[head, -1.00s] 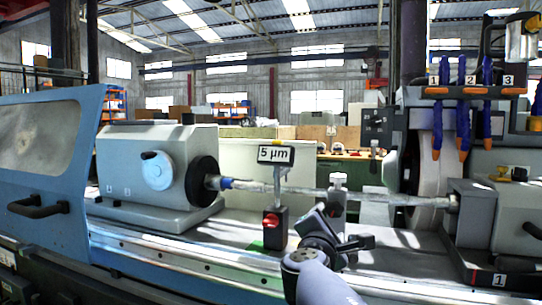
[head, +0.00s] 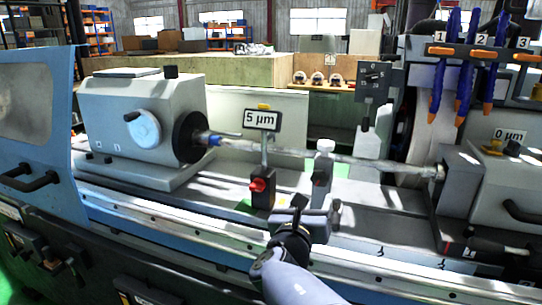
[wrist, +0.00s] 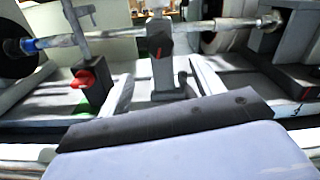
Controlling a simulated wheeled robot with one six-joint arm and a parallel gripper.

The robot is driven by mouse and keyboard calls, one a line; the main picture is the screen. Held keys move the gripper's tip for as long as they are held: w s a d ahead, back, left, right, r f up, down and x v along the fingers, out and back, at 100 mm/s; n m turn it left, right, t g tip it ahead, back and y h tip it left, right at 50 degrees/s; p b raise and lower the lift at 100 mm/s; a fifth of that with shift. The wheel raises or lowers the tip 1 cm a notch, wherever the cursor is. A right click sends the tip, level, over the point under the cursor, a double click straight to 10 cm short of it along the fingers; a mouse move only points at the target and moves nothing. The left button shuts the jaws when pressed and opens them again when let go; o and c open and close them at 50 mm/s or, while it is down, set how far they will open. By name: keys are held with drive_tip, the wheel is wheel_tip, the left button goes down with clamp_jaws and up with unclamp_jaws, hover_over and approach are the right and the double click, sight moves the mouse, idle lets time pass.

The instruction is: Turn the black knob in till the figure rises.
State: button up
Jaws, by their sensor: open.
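A sign reading 5 µm (head: 262,119) stands on a post above a black base with a red knob (head: 259,185). My gripper (head: 315,212) is open and empty in front of the block. In the wrist view its pale fingers (wrist: 164,90) stand apart, short of the block.
A 0 µm reading (head: 510,134) shows at the far right. The rail (head: 190,225) runs along the front. The blue door (head: 35,125) is at far left.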

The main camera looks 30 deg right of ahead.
sight(319, 180)
drive_tip(key=x, duration=1)
drive_tip(key=shift+w+d, duration=0.15)
drive_tip(key=shift+d, duration=0.1)
drive_tip(key=c, duration=1)
drive_tip(key=shift+f+b, duration=0.15)
drive_tip(key=shift+b, duration=0.55)
